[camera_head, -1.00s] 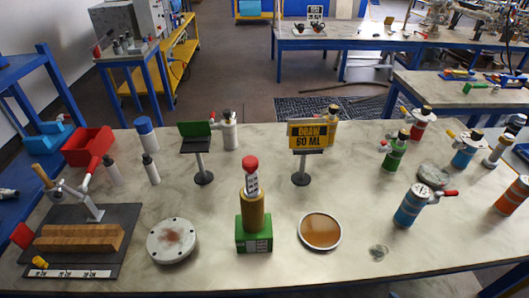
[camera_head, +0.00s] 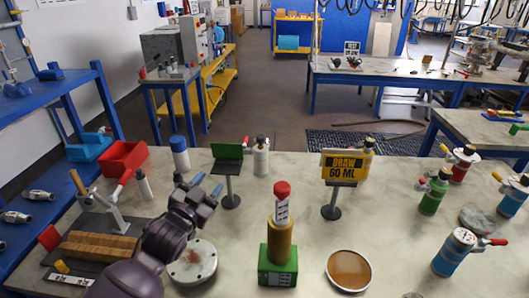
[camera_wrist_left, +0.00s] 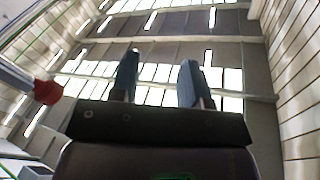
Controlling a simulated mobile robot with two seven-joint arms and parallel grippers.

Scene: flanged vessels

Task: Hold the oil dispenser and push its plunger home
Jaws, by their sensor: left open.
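The oil dispenser, which I take to be the upright unit with a green base and brass-coloured body (camera_head: 279,242), stands in the middle of the bench. Its plunger (camera_head: 282,205) sticks up from the top, with a white marked scale and a red knob. My left gripper (camera_head: 207,185) is raised to the left of the dispenser, apart from it, with blue fingertips spread and nothing between them. In the left wrist view, the open fingers (camera_wrist_left: 157,82) point toward the ceiling. My right gripper is in neither view now.
A yellow "DRAW 60 ML" sign (camera_head: 344,167) and a green-topped stand (camera_head: 228,168) rise behind. A round dish of amber liquid (camera_head: 348,271) lies right of the dispenser. A grey flanged disc (camera_head: 192,264) is partly behind my arm. Several coloured bottles stand at right.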

